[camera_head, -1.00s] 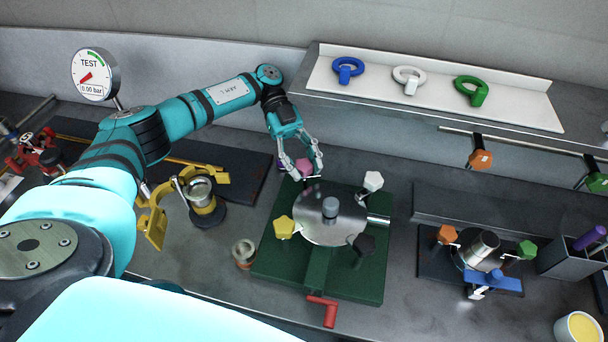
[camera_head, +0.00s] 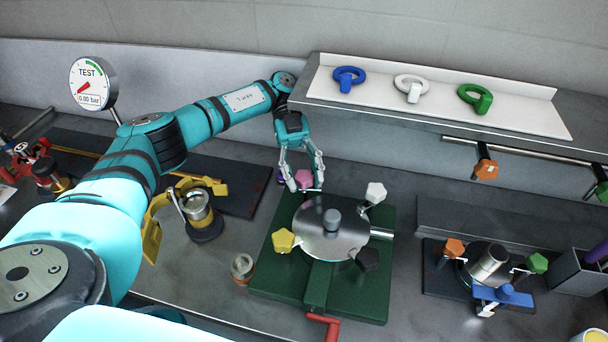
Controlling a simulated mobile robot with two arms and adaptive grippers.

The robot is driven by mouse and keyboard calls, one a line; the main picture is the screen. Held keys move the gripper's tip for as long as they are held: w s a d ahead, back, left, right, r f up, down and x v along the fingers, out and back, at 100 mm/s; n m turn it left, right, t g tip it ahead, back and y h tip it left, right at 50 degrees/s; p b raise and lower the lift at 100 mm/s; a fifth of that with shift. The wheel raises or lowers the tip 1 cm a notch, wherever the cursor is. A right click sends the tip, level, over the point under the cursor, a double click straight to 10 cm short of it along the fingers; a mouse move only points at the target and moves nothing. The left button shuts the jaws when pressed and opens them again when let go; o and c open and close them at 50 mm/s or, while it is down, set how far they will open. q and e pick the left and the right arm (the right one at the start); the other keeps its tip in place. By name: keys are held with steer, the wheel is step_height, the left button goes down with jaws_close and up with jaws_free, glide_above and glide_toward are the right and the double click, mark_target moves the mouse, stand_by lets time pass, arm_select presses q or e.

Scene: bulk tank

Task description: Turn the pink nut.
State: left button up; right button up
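The pink nut (camera_head: 303,179) sits at the upper left edge of the round metal lid (camera_head: 318,243) on a green base (camera_head: 272,282). My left gripper (camera_head: 305,185) points down over it, with one finger on each side of the nut. The fingers look apart; I cannot tell whether they touch the nut. A white nut (camera_head: 375,192), a yellow nut (camera_head: 284,240) and a black nut (camera_head: 367,258) stand around the same lid. My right gripper is not in view.
A shelf with blue (camera_head: 348,78), white (camera_head: 411,87) and green (camera_head: 475,98) rings overhangs behind. A yellow clamp fixture (camera_head: 198,210) stands left of the base. A small cup (camera_head: 242,268) stands near its left edge. A red handle (camera_head: 326,325) sticks out in front.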

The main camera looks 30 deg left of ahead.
arm_select(q)
steer(key=o, duration=0.3)
